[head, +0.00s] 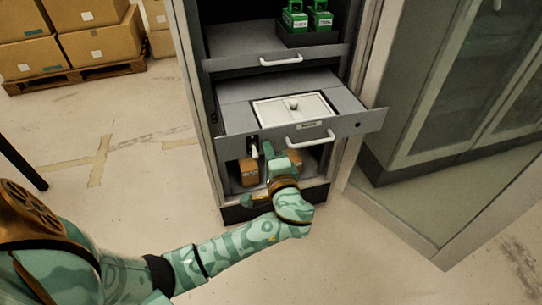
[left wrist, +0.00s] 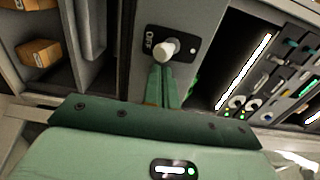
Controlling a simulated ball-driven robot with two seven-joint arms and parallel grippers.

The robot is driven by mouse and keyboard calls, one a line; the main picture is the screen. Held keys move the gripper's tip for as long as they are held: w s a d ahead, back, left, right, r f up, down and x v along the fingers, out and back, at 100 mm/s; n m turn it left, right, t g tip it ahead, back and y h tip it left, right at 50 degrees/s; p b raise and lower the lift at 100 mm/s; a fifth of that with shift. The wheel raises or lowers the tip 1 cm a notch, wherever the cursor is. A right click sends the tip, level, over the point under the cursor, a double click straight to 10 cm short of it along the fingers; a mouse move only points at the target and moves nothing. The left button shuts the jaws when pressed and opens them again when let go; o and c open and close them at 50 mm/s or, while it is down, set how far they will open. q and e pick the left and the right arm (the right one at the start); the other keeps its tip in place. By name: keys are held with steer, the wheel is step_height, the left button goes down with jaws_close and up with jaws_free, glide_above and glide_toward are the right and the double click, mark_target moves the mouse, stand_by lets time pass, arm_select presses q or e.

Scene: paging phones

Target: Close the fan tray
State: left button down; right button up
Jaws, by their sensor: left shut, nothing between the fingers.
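The fan tray appears to be the grey drawer (head: 350,124) that stands pulled out of the cabinet in the head view. It has a white panel with a small knob on top, and a white bar handle (head: 310,138) on its front. A white knob (head: 254,152) on a black plate sits at the left of that front. My left gripper (head: 267,150) is shut and empty, just right of this knob. In the left wrist view, the shut fingertips (left wrist: 165,70) are close to the white knob (left wrist: 167,48); I cannot tell if they touch. My right gripper is out of view.
Above is another drawer with a handle (head: 281,61) and green devices (head: 295,18). Brown boxes (head: 249,171) sit in the compartment below the tray. Cartons (head: 100,45) on a pallet stand back left.

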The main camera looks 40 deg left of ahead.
mark_target(246, 92)
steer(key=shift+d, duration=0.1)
